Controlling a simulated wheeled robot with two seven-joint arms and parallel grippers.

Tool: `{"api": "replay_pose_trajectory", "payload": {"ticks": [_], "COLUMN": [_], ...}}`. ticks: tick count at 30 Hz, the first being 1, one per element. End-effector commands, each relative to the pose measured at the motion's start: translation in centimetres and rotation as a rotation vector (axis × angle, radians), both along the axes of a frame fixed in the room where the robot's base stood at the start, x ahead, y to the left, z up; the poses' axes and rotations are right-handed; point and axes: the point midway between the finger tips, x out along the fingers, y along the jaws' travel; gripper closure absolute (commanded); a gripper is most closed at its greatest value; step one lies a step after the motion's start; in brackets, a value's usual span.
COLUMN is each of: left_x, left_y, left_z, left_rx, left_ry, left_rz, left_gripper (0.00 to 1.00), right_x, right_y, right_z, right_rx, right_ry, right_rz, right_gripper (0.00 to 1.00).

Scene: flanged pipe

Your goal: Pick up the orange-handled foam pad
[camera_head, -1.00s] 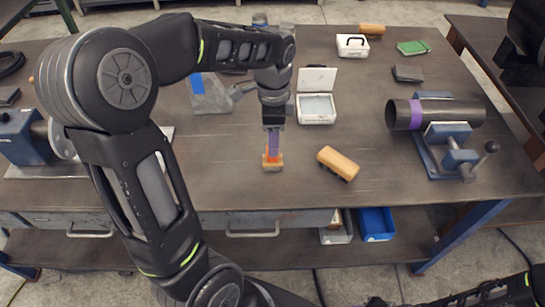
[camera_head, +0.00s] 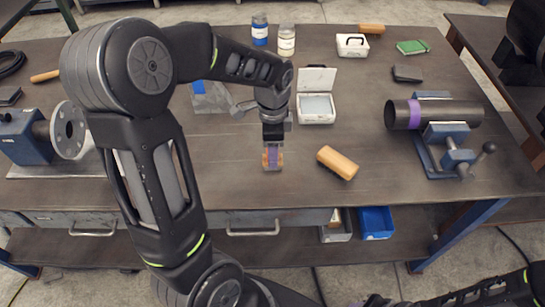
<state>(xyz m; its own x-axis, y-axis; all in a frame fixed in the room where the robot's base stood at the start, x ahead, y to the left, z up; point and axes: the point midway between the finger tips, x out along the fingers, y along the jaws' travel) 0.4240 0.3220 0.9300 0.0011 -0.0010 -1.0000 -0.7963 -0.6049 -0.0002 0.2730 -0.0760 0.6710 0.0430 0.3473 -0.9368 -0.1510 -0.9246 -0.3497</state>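A small orange-handled pad (camera_head: 273,167) stands on the workbench near its front edge, mostly covered by my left gripper. My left gripper (camera_head: 273,155) points straight down over it, with its purple-tinted fingers overlapping the orange handle. Orange shows on both sides of the fingers. I cannot tell whether the fingers are closed on it. My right gripper (camera_head: 380,301) is at the bottom edge, low and far from the pad, partly cut off; its finger state is unclear.
An orange-topped block (camera_head: 337,162) lies just right of the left gripper. An open white box (camera_head: 316,108) stands behind. A dark pipe with a purple band (camera_head: 440,114) rests in a blue vise at right. A flange (camera_head: 68,130) is at left.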

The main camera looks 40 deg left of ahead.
Motion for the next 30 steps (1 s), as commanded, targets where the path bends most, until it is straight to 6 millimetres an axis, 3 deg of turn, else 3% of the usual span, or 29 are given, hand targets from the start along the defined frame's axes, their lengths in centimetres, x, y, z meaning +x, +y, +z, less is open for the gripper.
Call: {"api": "replay_pose_trajectory", "payload": {"ticks": [18,30], "left_x": [0.00,0.01], "left_y": [0.00,0.00], "left_z": [0.01,0.05], "left_rx": [0.000,0.001], "left_ry": [0.000,-0.001], "left_rz": [0.000,0.000], "left_gripper": [0.99,1.00], "right_x": [0.01,0.01], "right_y": [-0.01,0.00], "right_z": [0.01,0.00], "right_rx": [0.000,0.000], "right_ry": [0.000,0.000], "right_rz": [0.000,0.000], "right_gripper": [0.69,0.69]}}
